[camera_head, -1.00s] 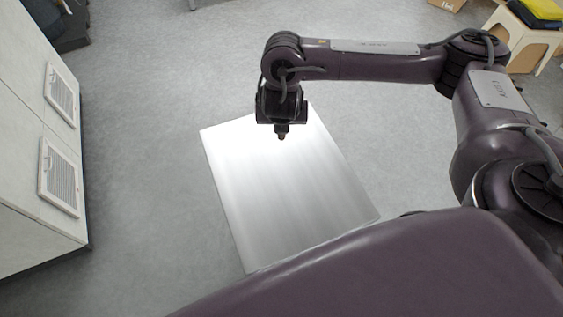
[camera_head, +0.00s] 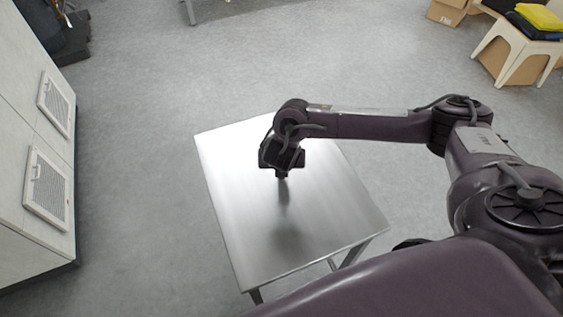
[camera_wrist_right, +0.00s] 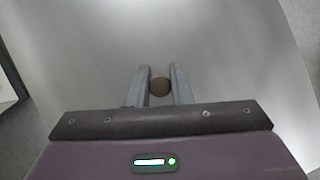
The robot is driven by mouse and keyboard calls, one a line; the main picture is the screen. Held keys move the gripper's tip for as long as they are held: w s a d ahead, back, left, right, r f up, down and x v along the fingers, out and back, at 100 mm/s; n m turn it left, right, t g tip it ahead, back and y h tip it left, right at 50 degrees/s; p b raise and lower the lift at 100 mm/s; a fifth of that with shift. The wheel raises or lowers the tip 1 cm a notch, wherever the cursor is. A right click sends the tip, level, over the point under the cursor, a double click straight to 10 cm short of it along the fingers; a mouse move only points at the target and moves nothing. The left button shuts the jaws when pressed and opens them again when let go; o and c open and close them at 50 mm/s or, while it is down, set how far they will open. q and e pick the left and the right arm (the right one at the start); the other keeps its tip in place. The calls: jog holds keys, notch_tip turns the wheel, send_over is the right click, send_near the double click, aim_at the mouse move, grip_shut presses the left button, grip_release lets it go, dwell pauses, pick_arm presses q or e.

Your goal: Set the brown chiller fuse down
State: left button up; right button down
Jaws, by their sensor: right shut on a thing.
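My right gripper (camera_head: 282,176) is above the metal table (camera_head: 325,222), pointing down. In the right wrist view, my right gripper (camera_wrist_right: 160,86) is shut on the brown chiller fuse (camera_wrist_right: 159,86), which shows as a small round brown end between the two grey fingers. In the head view the fuse is too small and dark to tell from the fingertips. A dark reflection or shadow lies on the table below the gripper. I cannot tell whether the fuse touches the table. My left gripper is not in view.
The tabletop is otherwise bare. A pale cabinet with vents (camera_head: 47,187) stands at the left. A white stool (camera_head: 519,50) with yellow and dark folded items and a cardboard box (camera_head: 447,12) stand at the top right. Grey floor around the table is clear.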

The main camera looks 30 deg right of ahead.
jog(key=c, duration=1.3)
grip_release()
jog(key=shift+r, duration=0.1)
jog(key=p+v, duration=0.7)
jog(key=v, duration=0.5)
jog(key=shift+p, duration=0.4)
jog(key=shift+s, duration=0.1)
